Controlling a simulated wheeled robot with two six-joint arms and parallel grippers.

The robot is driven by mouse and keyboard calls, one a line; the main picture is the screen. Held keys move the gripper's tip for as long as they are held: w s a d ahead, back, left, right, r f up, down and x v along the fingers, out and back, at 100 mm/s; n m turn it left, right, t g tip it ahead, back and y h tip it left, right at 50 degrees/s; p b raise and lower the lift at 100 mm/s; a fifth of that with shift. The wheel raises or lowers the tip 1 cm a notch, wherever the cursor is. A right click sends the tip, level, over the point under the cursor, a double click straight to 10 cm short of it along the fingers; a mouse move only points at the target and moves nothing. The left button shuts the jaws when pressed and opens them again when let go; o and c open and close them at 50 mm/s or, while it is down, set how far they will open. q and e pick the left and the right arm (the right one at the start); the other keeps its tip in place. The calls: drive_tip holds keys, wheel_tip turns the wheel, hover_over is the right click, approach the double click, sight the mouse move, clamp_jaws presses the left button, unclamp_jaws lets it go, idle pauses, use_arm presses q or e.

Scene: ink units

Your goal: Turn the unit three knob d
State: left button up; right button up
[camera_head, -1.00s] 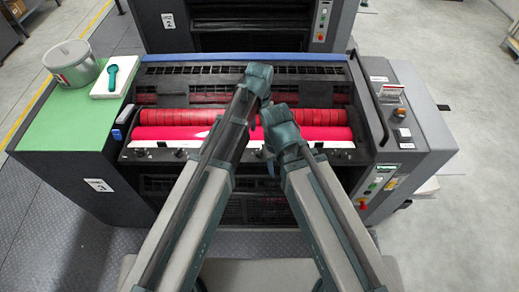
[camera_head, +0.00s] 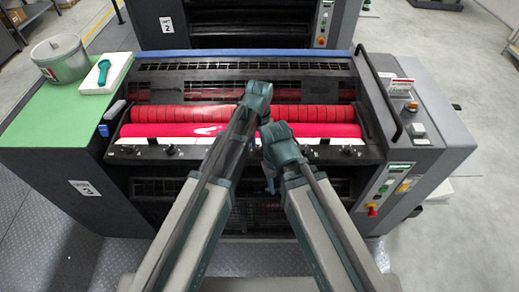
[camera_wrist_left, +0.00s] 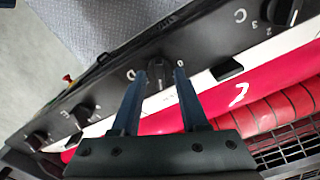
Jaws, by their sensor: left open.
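Unit three (camera_head: 84,188) is the near machine, with knobs along its dark front panel strip in front of red rollers. My left gripper (camera_head: 270,182) is mostly hidden by my arms in the head view. In the left wrist view its two blue fingers (camera_wrist_left: 157,80) are open, with a dark knob (camera_wrist_left: 158,73) between their tips. The arms cover this knob in the head view.
Neighbouring knobs (camera_wrist_left: 82,114) lie to either side along the panel. The red rollers (camera_head: 180,114) lie just behind the strip. A metal bucket (camera_head: 61,60) and a teal-handled tool (camera_head: 103,71) are on the left top. A red button (camera_head: 373,210) is at the right front.

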use_arm(q)
drive_tip(key=shift+f, duration=0.1)
clamp_jaws()
drive_tip(key=shift+m, duration=0.3)
drive_tip(key=m, duration=0.4)
drive_tip(key=shift+m, duration=2.6)
unclamp_jaws()
